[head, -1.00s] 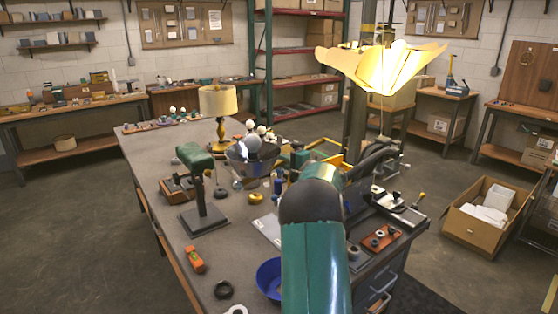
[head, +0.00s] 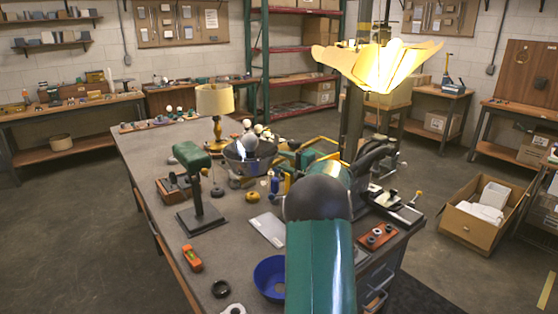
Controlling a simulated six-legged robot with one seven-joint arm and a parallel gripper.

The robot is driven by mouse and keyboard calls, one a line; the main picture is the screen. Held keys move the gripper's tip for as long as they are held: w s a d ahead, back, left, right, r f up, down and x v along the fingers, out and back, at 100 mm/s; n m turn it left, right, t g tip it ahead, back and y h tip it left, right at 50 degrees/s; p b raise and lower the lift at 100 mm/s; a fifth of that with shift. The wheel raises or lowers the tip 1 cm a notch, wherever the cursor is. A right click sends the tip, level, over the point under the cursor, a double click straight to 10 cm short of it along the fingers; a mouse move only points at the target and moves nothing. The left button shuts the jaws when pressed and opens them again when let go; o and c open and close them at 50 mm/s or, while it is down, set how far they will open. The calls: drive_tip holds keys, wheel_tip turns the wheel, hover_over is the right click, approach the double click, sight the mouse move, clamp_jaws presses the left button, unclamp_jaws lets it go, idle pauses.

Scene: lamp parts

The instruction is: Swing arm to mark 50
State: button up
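No scale or number 50 can be read in the head view. A yellow-and-green jointed piece (head: 312,150) lies on the bench behind my arm; I cannot tell whether it is the swing arm. My own green arm with its dark round joint rises from the bottom centre and reaches away over the bench. It hides what lies behind it, and my gripper is not visible. A lit lamp with a petal-like yellow shade (head: 376,70) stands at the back right of the bench.
The grey bench (head: 165,165) holds a green-headed stand (head: 197,180), a table lamp (head: 215,100), a dark bowl (head: 235,165), a blue bowl (head: 268,278) and an orange block (head: 192,258). An open cardboard box (head: 470,235) stands on the floor at right. Floor at left is clear.

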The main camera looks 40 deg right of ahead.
drive_tip(key=s+d, duration=0.1)
drive_tip(key=s, duration=0.9)
drive_tip(key=shift+s+d, duration=0.2)
drive_tip(key=shift+s, duration=0.1)
